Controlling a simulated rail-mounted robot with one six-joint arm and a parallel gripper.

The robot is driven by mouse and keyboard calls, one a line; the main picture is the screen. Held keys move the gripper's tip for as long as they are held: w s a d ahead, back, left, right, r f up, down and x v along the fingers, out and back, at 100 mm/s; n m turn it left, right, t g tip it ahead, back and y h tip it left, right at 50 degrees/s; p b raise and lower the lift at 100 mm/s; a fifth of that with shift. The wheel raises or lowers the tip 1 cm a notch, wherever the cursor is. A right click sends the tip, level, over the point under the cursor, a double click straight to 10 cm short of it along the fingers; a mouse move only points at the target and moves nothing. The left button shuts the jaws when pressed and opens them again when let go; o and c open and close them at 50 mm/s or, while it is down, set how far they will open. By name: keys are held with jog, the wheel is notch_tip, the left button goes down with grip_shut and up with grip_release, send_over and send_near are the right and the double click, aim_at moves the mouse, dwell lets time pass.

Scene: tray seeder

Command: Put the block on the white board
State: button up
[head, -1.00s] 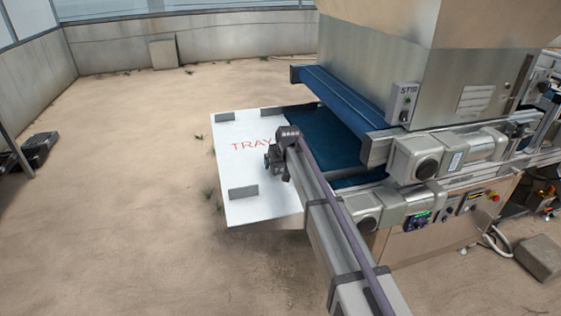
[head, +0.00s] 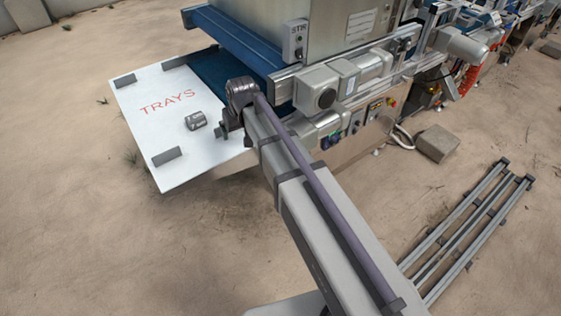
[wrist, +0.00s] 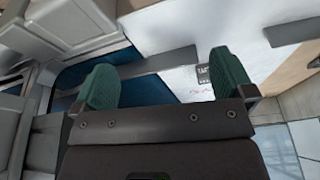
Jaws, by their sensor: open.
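The white board (head: 150,140) is a flat sheet with red letters reading TRAYS, at the front of the machine. A small grey block (head: 196,121) rests on the board right of its middle. My gripper (head: 221,132) is just right of the block in the head view, apart from it as far as I can see; my wrist partly hides it. In the wrist view the two green-padded fingers of my gripper (wrist: 168,80) are spread wide with nothing between them. The white board (wrist: 183,80) lies beyond them, with a small dark grey item, apparently the block (wrist: 205,80), near the right finger.
Two dark grey stops (head: 167,156) (head: 125,80) stand on the board's left edge. A blue belt (head: 213,69) borders the board's right side, under the machine's metal housing (head: 335,30). A rail frame (head: 465,230) lies on the sandy floor at right. Floor left of the board is clear.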

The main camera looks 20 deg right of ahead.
jog(key=s+d+m+g, duration=0.1)
jog(key=s+d, duration=0.4)
jog(key=s, duration=0.5)
jog(key=s+d+m+g, duration=0.1)
jog(key=s+d, duration=0.3)
jog(key=s, duration=0.7)
jog(key=shift+d+f+g+h, duration=0.35)
jog(key=shift+d+g+h, duration=0.05)
jog(key=shift+g, duration=0.2)
jog(key=shift+w+r, duration=0.1)
jog(key=shift+r, duration=0.1)
